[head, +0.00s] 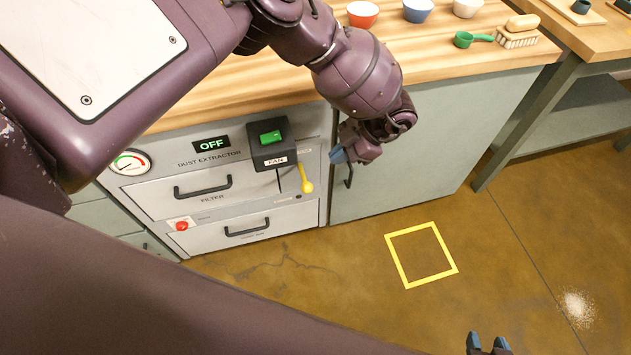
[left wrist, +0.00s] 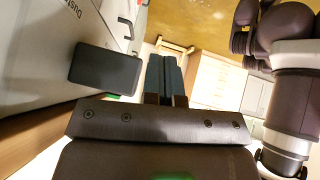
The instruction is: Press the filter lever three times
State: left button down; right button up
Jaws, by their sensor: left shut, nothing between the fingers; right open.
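The filter lever (head: 306,186) is a short yellow handle on the front of the grey dust extractor (head: 165,195), right of the fan switch box. It points down and slightly right. My left gripper (head: 338,155) is shut and empty, with blue fingertips. It appears right of the lever and a little higher in the picture, apart from it. Its shut fingers show in the left wrist view (left wrist: 164,75), where I cannot make out the lever. My right gripper (head: 487,343) is open and empty at the bottom edge, over the floor.
The black fan switch box (head: 258,150) with a green switch juts out beside the lever; it also shows in the left wrist view (left wrist: 105,70). An "OFF" display (head: 212,144), a gauge (head: 130,162) and drawer handles share the front. Bowls stand on the worktop (head: 450,55).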

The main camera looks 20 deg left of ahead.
pick_arm(q)
jog(key=shift+w+a+r, duration=0.15)
jog(key=shift+w, duration=0.05)
send_over(312, 187)
notch_tip(312, 187, down, 8)
jog(key=f+b, duration=0.2)
jog(key=f, duration=0.1)
jog(key=shift+s+f, duration=0.1)
jog(key=shift+s, duration=0.1)
jog(key=shift+w+f, duration=0.1)
jog(key=shift+f, duration=0.1)
jog(key=shift+w, duration=0.1)
